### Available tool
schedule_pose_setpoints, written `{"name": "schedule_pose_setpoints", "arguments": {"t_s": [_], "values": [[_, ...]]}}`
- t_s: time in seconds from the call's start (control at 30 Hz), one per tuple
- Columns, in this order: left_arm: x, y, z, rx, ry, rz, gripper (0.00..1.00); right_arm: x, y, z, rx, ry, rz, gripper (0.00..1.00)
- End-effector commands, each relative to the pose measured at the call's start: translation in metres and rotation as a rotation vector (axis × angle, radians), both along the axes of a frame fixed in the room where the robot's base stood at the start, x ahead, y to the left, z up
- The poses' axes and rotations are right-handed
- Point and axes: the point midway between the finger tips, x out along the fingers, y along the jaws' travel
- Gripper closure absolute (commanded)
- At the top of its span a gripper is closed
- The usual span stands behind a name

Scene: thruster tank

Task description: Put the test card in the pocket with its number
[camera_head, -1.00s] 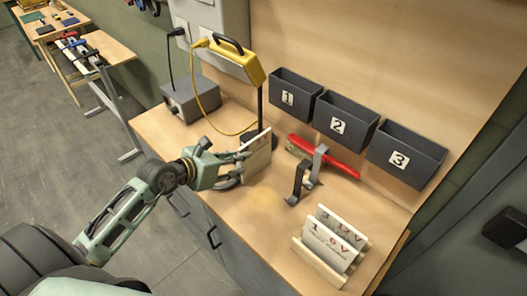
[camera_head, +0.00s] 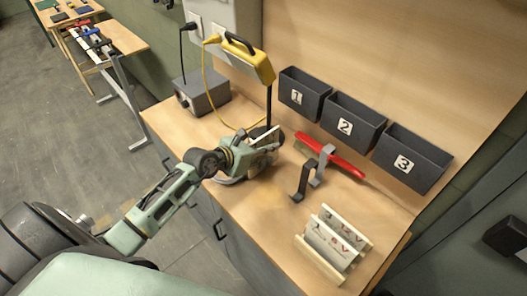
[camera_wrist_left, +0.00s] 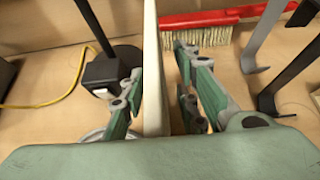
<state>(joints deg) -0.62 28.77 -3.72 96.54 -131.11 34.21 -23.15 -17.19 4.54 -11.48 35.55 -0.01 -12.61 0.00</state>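My left gripper (camera_head: 268,142) is over the back left of the bench, shut on a pale test card (camera_head: 262,133). The card shows nearly edge-on in the head view; in the left wrist view the card (camera_wrist_left: 151,65) stands upright between the fingers (camera_wrist_left: 155,85). Its printed face and number are hidden. Three dark pockets are on the back panel: pocket 1 (camera_head: 311,88), pocket 2 (camera_head: 361,121) and pocket 3 (camera_head: 421,155). They are apart from the gripper, to its right. My right gripper is not in view.
A wooden rack (camera_head: 318,262) with printed cards (camera_head: 334,240) stands at the bench's front right. Dark and grey hooks (camera_head: 303,181) and a red brush (camera_head: 338,158) lie between it and the pockets. A yellow lamp (camera_head: 247,62), its stand and a grey box (camera_head: 203,96) are behind the gripper.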

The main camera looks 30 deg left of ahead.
Motion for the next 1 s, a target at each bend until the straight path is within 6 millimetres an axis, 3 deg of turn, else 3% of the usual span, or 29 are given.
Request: {"name": "schedule_pose_setpoints", "arguments": {"t_s": [0.2, 0.53, 1.0], "values": [[0.0001, -0.0003, -0.0009, 0.0, 0.001, -0.001, 0.72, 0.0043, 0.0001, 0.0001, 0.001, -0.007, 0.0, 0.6], [-0.0001, -0.0003, -0.0007, 0.0, 0.001, -0.001, 1.0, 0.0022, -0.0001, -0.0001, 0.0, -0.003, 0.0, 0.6], [0.0001, -0.0001, 0.0004, 0.0, 0.0, -0.001, 1.0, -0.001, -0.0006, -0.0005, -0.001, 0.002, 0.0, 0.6]]}}
